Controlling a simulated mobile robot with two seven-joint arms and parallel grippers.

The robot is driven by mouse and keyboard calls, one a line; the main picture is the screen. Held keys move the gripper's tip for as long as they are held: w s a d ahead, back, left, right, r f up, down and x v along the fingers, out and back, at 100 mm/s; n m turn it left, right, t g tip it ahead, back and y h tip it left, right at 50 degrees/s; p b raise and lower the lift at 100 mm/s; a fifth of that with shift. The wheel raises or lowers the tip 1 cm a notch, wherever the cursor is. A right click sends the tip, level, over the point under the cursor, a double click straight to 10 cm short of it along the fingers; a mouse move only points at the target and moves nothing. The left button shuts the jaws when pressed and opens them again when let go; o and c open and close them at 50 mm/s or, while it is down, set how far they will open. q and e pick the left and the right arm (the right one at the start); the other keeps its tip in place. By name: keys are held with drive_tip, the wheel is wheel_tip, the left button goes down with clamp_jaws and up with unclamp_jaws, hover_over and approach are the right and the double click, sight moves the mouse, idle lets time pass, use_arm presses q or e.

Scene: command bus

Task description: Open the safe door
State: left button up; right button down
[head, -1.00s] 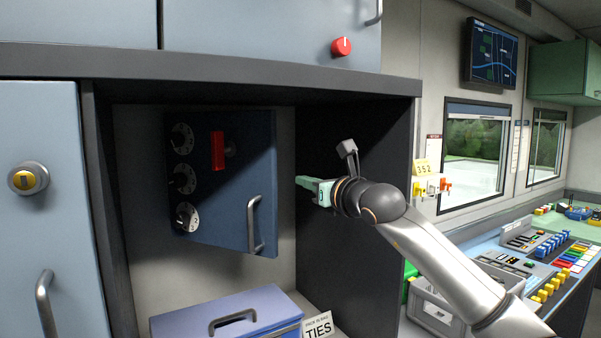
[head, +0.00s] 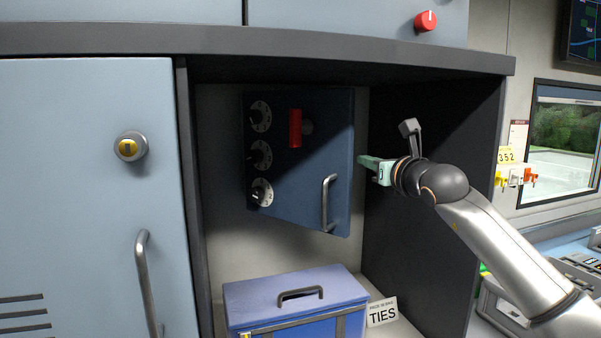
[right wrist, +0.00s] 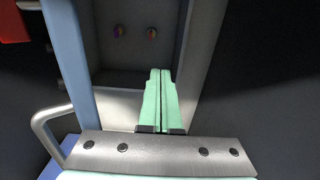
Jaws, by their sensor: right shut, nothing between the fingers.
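The safe door (head: 290,185) is a dark blue panel in the cupboard niche, with three dials, a red lever (head: 295,128) and a grey pull handle (head: 328,203). It stands ajar, its right edge swung outward. In the right wrist view, the door's blue edge (right wrist: 72,60) is at left and the grey safe interior (right wrist: 122,58) shows beyond it. My right gripper (head: 362,162) has green fingers, shut and empty, close to the right of the door's free edge. In the wrist view its fingertips (right wrist: 160,72) point into the opening. Whether they touch the door I cannot tell. My left gripper is out of view.
The niche's dark right wall (head: 430,200) is close beside my right gripper. A light-blue cabinet door (head: 80,220) is at left. Small objects (right wrist: 152,33) show inside the safe.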

sight(324, 166)
drive_tip(key=shift+s+a+f+b, duration=0.1)
drive_tip(key=shift+s+a+b, duration=0.5)
drive_tip(key=shift+a+b, duration=0.75)
drive_tip(key=shift+s+a+r+b, duration=0.1)
drive_tip(key=shift+s+a+b, duration=0.55)
drive_tip(key=shift+a, duration=1.15)
drive_tip(key=shift+s+a+f+b, duration=0.1)
drive_tip(key=shift+s+a+b, duration=0.4)
drive_tip(key=shift+a+b, duration=0.85)
drive_tip(key=shift+s+a, duration=0.35)
drive_tip(key=shift+a, duration=0.45)
drive_tip(key=shift+s+a, duration=0.3)
drive_tip(key=shift+a, duration=0.45)
drive_tip(key=shift+s+a+r+b, duration=0.6)
drive_tip(key=shift+a+b, duration=0.2)
drive_tip(key=shift+b, duration=0.2)
drive_tip(key=shift+w+d+f, duration=0.1)
drive_tip(key=shift+w+d, duration=0.4)
drive_tip(key=shift+d, duration=0.25)
drive_tip(key=shift+w+d+f, duration=0.15)
drive_tip(key=shift+f, duration=0.1)
